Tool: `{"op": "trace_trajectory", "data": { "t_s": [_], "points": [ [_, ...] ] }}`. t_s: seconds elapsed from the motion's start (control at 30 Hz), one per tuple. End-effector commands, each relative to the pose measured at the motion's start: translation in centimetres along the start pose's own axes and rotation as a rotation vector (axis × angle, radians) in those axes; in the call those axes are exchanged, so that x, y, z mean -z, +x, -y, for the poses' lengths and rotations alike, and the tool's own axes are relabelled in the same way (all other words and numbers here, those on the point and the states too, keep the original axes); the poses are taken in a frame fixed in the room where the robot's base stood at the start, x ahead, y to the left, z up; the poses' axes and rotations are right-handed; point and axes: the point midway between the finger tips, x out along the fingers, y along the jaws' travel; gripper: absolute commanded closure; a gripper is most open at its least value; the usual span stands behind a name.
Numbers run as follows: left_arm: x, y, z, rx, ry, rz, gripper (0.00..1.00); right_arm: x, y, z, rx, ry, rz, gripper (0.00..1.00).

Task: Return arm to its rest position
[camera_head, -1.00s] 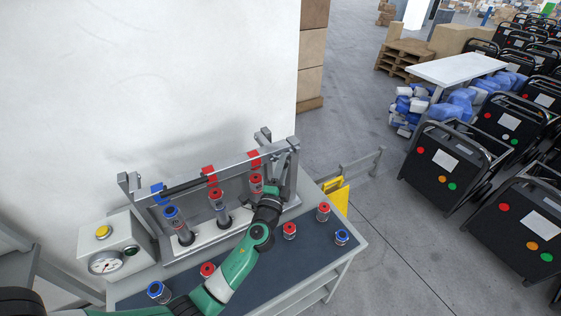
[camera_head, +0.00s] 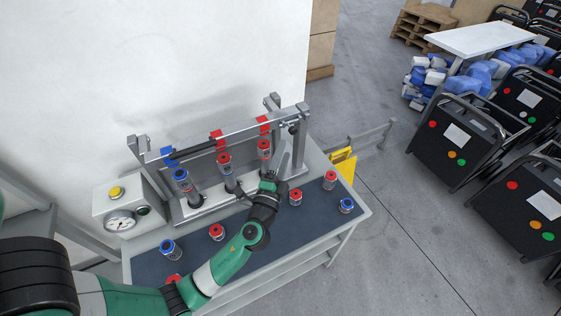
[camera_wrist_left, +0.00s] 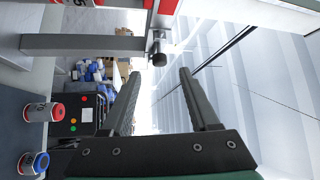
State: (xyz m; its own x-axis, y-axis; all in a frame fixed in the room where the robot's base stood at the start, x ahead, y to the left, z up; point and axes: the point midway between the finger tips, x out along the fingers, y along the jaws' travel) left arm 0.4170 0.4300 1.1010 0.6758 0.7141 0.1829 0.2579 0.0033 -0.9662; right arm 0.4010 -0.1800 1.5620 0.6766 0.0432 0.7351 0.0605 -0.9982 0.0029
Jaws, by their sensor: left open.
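My green left arm comes in from the lower left over the bench. Its dark left gripper (camera_head: 270,182) is in front of the right part of the test rack, close to the right red-capped cylinder (camera_head: 264,150). In the left wrist view the two fingers (camera_wrist_left: 159,73) are apart with nothing between them, so it is open and empty. The rack (camera_head: 233,139) holds a blue-capped cylinder (camera_head: 181,183) at left and a red-capped one (camera_head: 224,165) in the middle, all upright. The exact gap between fingers and rack is hard to tell. My right gripper is not in view.
Loose red-capped pieces (camera_head: 216,232) and blue-capped pieces (camera_head: 346,205) stand on the dark bench top (camera_head: 310,210). A gauge box (camera_head: 130,212) with a yellow button is at left, and a white wall behind. Black machines (camera_head: 455,145) stand on the floor at right.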

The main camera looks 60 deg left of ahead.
Motion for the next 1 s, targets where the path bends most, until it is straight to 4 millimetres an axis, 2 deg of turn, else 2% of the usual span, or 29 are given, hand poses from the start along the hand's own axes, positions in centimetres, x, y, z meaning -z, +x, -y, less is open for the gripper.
{"op": "trace_trajectory", "data": {
  "t_s": [0.1, 0.2, 0.83, 0.93, 0.97, 1.0],
  "points": [
    [0.1, -2.0, -0.1, -0.001, -0.001, -0.002, 0.39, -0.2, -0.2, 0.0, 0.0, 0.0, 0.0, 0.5],
    [0.0, -2.7, 0.0, 0.0, -0.001, 0.0, 0.39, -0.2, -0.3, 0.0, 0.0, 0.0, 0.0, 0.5],
    [0.4, -2.8, 0.1, 0.002, -0.004, -0.007, 0.39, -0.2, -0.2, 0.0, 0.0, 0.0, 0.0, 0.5],
    [2.5, -1.8, 2.0, 0.042, -0.039, -0.032, 0.39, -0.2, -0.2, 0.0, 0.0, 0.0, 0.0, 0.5],
    [3.4, -1.3, 3.1, 0.064, -0.058, -0.041, 0.39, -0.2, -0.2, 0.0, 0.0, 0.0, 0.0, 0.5],
    [4.8, -0.6, 5.1, 0.103, -0.094, -0.057, 0.39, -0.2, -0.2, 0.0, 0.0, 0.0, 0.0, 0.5]
  ]
}}
